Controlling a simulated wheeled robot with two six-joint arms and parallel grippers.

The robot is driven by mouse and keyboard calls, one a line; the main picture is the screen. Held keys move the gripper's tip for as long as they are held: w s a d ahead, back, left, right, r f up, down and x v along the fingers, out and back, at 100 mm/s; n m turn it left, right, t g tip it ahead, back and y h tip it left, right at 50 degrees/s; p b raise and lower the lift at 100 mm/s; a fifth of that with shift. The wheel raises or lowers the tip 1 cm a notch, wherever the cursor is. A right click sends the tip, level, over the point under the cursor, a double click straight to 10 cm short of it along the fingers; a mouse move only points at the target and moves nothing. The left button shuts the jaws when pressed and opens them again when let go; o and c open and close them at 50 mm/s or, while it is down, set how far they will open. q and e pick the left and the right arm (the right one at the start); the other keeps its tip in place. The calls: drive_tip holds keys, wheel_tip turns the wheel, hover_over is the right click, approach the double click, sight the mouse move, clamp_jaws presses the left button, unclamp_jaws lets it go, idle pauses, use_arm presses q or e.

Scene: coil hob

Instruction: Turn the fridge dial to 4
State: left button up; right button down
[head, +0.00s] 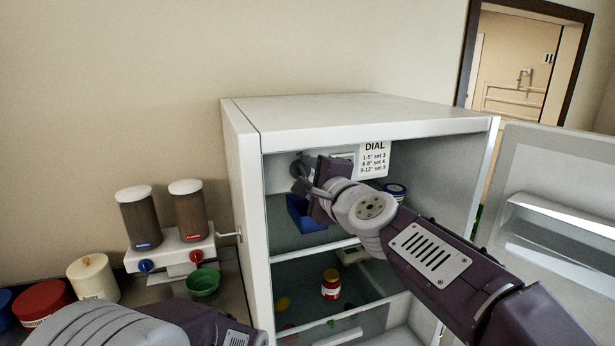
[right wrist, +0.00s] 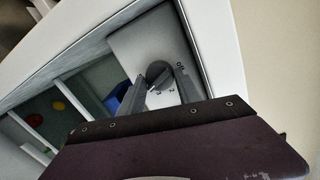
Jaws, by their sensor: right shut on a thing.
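The open fridge (head: 360,112) stands in the middle of the head view. Its dial (right wrist: 157,71) is a dark grey knob on a pale panel (right wrist: 134,42) inside, with printed marks around it, one reading like "Off". The other marks are small, and I cannot tell which number the dial points to. My right gripper (right wrist: 157,84) reaches into the upper compartment and is shut on the dial, a finger at each side. A white card (head: 374,160) headed "DIAL" lists settings 3, 4 and 5 against temperature ranges. My left gripper is out of view; only my left arm shows.
The fridge door (head: 560,165) stands open at the right. A blue bin (head: 304,214) and a blue-lidded jar (head: 396,190) are in the upper compartment; a red jar (head: 331,284) is lower. A two-canister dispenser (head: 168,247) and green bowl (head: 202,282) stand left.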

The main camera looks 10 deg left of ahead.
drive_tip(key=shift+r, duration=0.25)
drive_tip(key=c, duration=0.8)
unclamp_jaws()
drive_tip(key=shift+c, duration=0.2)
drive_tip(key=shift+w+a+f, duration=0.1)
drive_tip(key=shift+f, duration=0.05)
drive_tip(key=v, duration=0.9)
drive_tip(key=shift+b, duration=0.45)
drive_tip(key=shift+f, duration=0.1)
